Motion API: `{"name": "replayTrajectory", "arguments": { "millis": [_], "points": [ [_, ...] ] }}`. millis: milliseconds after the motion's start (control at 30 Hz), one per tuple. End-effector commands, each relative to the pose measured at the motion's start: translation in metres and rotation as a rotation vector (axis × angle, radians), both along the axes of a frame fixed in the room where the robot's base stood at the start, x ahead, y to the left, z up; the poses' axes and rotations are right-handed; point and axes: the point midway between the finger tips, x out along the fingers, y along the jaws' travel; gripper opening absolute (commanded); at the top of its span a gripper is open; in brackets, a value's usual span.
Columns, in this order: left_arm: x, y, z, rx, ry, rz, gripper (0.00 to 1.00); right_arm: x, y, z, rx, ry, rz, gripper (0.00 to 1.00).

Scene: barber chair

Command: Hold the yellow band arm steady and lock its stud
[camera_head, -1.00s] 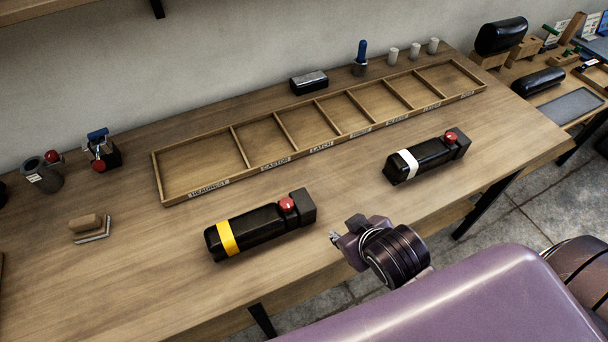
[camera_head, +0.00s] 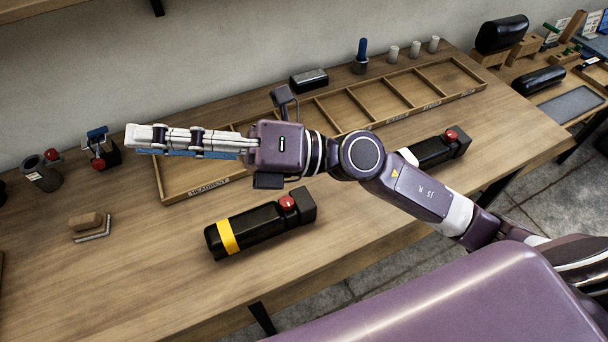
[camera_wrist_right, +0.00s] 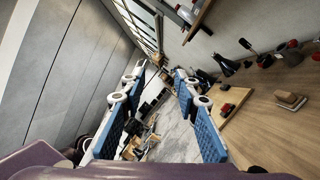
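The yellow band arm (camera_head: 262,228) is a black block with a yellow stripe at its left end, lying on the bench. Its red-topped stud (camera_head: 287,202) stands near its right end. My right gripper (camera_head: 135,140) reaches leftward above the bench, behind and left of the yellow band arm, apart from it. In the right wrist view its blue-padded fingers (camera_wrist_right: 160,80) are spread with nothing between them. I cannot make out the yellow band arm in that view. My left gripper is not in view.
A similar arm with a white band (camera_head: 435,150) lies to the right, partly hidden by my right arm. A divided wooden tray (camera_head: 170,200) lies behind. A brush-like block (camera_head: 87,223) and a dark cup (camera_head: 42,175) are at left. The front left bench is clear.

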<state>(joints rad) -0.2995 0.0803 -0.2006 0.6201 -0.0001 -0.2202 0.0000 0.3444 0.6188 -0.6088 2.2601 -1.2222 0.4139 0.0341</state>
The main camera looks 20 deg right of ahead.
Motion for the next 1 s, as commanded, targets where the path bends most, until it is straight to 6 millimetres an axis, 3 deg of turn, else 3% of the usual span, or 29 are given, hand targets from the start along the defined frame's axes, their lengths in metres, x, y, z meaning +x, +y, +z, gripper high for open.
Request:
{"name": "replayTrajectory", "arguments": {
  "millis": [67,167,267,300,433,600,700,900,1000],
  "points": [
    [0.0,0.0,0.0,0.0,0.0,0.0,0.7,-0.014,0.009,-0.035,-0.205,-0.117,0.075,0.29],
    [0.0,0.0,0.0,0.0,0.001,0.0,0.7,-0.021,0.002,-0.09,-0.475,-0.233,0.156,0.29],
    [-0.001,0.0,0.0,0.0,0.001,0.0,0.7,-0.013,-0.026,-0.144,-0.757,-0.32,0.212,0.29],
    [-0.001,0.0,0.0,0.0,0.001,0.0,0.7,-0.007,-0.043,-0.164,-0.872,-0.345,0.228,0.29],
    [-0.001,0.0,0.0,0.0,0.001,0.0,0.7,0.019,-0.11,-0.211,-1.218,-0.384,0.251,0.29],
    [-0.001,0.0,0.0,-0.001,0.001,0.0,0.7,0.043,-0.181,-0.231,-1.504,-0.372,0.245,0.29],
    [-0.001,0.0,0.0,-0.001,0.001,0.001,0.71,0.048,-0.201,-0.234,-1.578,-0.361,0.24,0.29],
    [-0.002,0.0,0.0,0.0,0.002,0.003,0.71,0.049,-0.208,-0.235,-1.603,-0.357,0.241,0.29],
    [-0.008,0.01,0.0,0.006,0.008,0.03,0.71,0.049,-0.207,-0.235,-1.601,-0.356,0.241,0.29]
  ]
}}
